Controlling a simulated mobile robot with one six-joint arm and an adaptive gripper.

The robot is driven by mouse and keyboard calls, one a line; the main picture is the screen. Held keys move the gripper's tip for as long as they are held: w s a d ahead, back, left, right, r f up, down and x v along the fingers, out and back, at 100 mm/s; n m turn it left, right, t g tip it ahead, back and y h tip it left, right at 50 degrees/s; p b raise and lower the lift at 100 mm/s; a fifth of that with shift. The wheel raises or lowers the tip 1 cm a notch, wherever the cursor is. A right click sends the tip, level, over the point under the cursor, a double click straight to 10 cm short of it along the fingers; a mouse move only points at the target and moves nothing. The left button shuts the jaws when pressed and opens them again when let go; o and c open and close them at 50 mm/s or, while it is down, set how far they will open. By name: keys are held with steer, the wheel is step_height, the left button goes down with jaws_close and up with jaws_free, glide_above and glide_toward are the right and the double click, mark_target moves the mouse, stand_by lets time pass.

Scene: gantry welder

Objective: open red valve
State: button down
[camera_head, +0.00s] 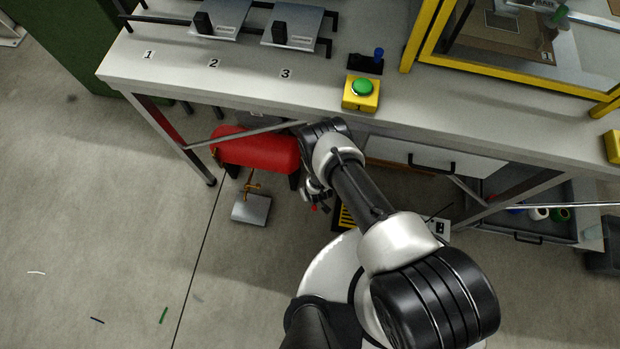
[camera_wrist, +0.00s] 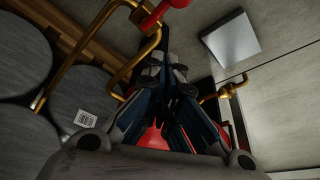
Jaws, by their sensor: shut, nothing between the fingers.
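The red valve (camera_wrist: 150,18) shows at the top of the wrist view, on a bent brass pipe (camera_wrist: 97,62). A small red spot beside the gripper in the head view (camera_head: 314,208) may be the same valve. My gripper (camera_wrist: 172,78) is shut and empty. Its fingertips lie just below the valve in the wrist view; I cannot tell whether they touch it. In the head view my gripper (camera_head: 320,198) is low under the bench edge, right of the red tank (camera_head: 255,150), and partly hidden by my arm.
The bench (camera_head: 200,75) overhangs the tank, with a slanted metal brace below it. Grey cylinders (camera_wrist: 85,105) stand left in the wrist view. A brass fitting (camera_wrist: 232,88) and a grey plate (camera_wrist: 231,36) are at the right. Open floor (camera_head: 100,220) lies left in the head view.

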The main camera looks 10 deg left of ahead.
steer(key=f, duration=0.1)
steer(key=s+d+f, duration=0.1)
steer(key=s+f+b, duration=0.1)
steer(key=shift+s+d, duration=0.25)
